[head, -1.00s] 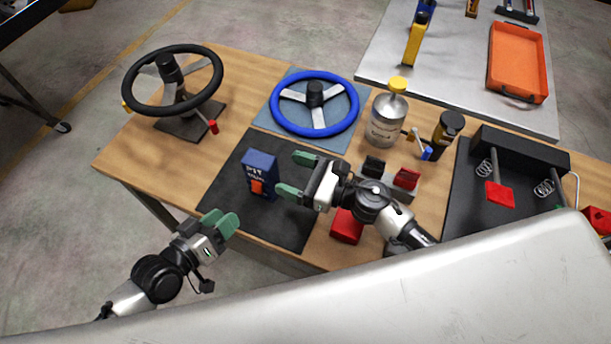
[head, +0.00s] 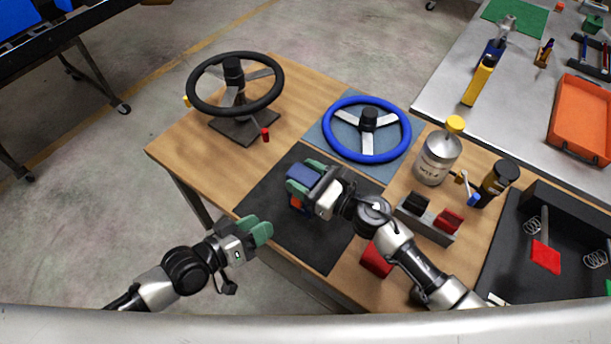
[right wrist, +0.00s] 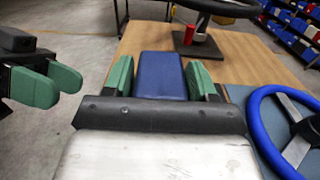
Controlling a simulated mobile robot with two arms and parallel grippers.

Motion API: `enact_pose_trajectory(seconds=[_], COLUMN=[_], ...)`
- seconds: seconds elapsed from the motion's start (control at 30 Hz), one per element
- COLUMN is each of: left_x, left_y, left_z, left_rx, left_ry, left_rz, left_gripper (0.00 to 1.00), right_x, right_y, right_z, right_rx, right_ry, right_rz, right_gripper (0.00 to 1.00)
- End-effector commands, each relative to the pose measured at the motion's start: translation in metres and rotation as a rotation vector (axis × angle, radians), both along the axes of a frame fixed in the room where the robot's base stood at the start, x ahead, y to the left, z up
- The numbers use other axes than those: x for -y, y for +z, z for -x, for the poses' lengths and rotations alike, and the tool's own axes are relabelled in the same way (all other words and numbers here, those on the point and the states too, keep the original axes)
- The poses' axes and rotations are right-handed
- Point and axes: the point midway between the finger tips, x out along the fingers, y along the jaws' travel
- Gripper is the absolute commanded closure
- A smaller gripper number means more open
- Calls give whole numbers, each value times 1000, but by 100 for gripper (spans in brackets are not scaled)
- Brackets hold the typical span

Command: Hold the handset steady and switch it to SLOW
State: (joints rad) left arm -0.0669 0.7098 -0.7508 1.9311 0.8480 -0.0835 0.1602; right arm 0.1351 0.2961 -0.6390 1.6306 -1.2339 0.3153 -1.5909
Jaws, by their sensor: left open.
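The handset (head: 303,173) is a blue box with an orange switch (head: 296,203) low on its front, standing on the black mat (head: 327,254). My right gripper (head: 308,177) has its green fingers on both sides of the handset. The right wrist view shows the handset (right wrist: 162,76) between the two fingers, very close to them; I cannot tell if they press on it. The switch is partly covered, and its setting is too small to read. My left gripper (head: 262,230) is open and empty at the mat's front left edge, apart from the handset.
A black steering wheel (head: 271,96) stands behind left, a blue steering wheel (head: 408,130) behind right.

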Motion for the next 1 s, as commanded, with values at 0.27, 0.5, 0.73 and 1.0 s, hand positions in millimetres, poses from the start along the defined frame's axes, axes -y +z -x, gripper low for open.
enact_pose_trajectory(seconds=[0.27,0.5,0.73,1.0], left_x=[0,17,43,21], left_y=[0,9,35,55], left_z=[0,6,22,32], left_rx=[0,-93,-434,-804], left_ry=[0,1,126,502], left_rz=[0,47,158,288], left_gripper=[57,94,100,100], right_x=[0,0,0,0], right_y=[0,0,0,0], right_z=[0,0,0,0], right_rx=[0,0,-1,-1], right_ry=[0,0,0,0], right_rz=[0,0,1,1], right_gripper=[85,85,85,85])
